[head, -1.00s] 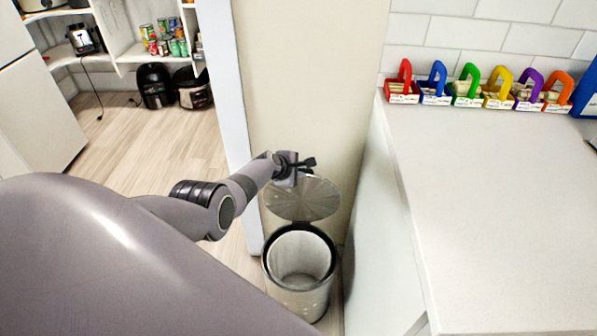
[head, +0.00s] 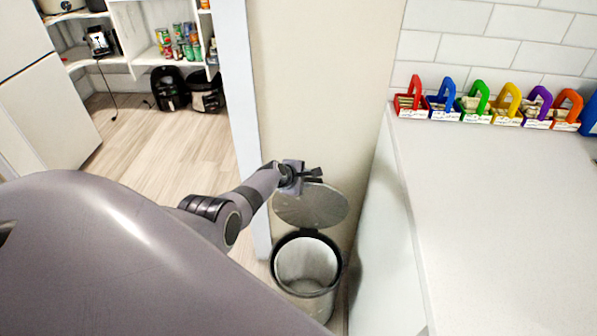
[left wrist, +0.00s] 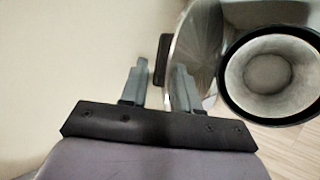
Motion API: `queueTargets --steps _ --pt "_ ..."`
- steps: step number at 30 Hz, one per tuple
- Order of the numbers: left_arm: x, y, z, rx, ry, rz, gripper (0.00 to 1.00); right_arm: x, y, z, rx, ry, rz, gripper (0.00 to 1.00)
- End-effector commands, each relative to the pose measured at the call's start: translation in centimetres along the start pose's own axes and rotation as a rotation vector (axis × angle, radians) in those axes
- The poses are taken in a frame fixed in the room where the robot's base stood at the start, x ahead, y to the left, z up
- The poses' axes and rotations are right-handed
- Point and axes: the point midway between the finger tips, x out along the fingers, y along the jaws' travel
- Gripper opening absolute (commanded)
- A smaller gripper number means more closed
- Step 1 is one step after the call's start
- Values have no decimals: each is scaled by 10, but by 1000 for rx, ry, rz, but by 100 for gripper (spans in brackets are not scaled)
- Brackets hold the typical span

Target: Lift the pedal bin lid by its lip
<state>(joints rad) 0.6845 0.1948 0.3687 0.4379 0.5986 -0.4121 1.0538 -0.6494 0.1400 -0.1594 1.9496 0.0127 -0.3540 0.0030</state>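The pedal bin (head: 333,287) stands on the floor between the wall and the white counter, with its pale inside showing. Its round metal lid (head: 318,208) is raised and tilted up at the back. In the left wrist view the lid (left wrist: 203,45) shows nearly edge-on, with a small black lip (left wrist: 162,58) at its edge. My left gripper (head: 312,175) is at the lid's upper edge. Its fingers (left wrist: 159,82) are apart, one on each side of the lid's edge; contact is hard to tell. The right gripper is not in view.
The white counter (head: 480,220) rises close to the bin's right. Several coloured-handled baskets (head: 443,100) stand at its back. A plain wall (head: 320,80) is behind the bin. Shelves with cans (head: 178,45) and open wooden floor (head: 150,140) are at the left.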

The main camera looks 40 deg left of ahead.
Motion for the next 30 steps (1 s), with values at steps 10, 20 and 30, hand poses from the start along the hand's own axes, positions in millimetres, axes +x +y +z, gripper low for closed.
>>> queueTargets --steps 10,20,30 --pt "-33 1 0 1 -2 4 31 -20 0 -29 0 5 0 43" --pt "-48 1 0 1 -1 4 31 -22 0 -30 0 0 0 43" --pt "-51 1 0 0 1 4 31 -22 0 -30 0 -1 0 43"
